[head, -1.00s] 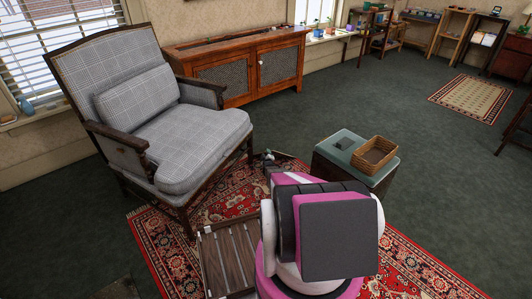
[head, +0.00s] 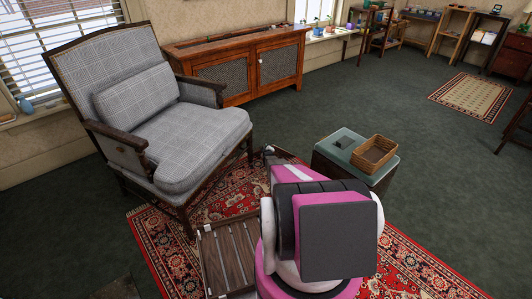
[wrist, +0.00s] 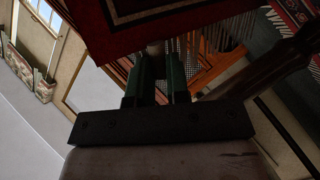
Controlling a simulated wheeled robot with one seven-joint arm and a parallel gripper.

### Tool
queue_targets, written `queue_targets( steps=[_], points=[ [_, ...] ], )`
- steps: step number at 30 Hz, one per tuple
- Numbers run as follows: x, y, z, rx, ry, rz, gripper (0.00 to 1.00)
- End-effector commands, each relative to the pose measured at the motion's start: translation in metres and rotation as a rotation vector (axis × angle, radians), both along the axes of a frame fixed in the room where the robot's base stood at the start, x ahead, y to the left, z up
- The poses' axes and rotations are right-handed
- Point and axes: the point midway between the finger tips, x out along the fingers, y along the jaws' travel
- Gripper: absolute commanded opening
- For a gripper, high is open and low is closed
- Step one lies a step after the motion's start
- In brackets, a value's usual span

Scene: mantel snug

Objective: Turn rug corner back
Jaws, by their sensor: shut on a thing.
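The red patterned rug (head: 155,245) lies on the dark green carpet, under the front of the armchair and around my base. Its far corner is near the gap between the armchair and the green-topped box, largely hidden by my arm. In the wrist view, the rug (wrist: 125,22) hangs dark and close across the top, with pale fringe beside the fingers. My gripper (wrist: 160,72) is shut on the rug there; the exact pinch is dim. In the head view my arm hides most of the gripper.
A grey checked armchair (head: 190,150) stands to the left. The green-topped box (head: 343,149) with a wicker basket (head: 374,153) on it stands to the right. A wooden cabinet (head: 240,65) is along the wall. Open carpet lies right of the box.

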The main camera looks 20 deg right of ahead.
Motion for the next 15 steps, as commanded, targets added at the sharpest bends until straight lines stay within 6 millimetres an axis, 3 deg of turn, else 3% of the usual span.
queue_targets(
  steps=[5, 15],
  points=[
    [0.0096, -0.0041, 0.0053, 0.026, 0.057, -0.001, 0.00],
    [0.0101, -0.0044, 0.0055, 0.029, 0.067, -0.001, 0.00]
  ],
)
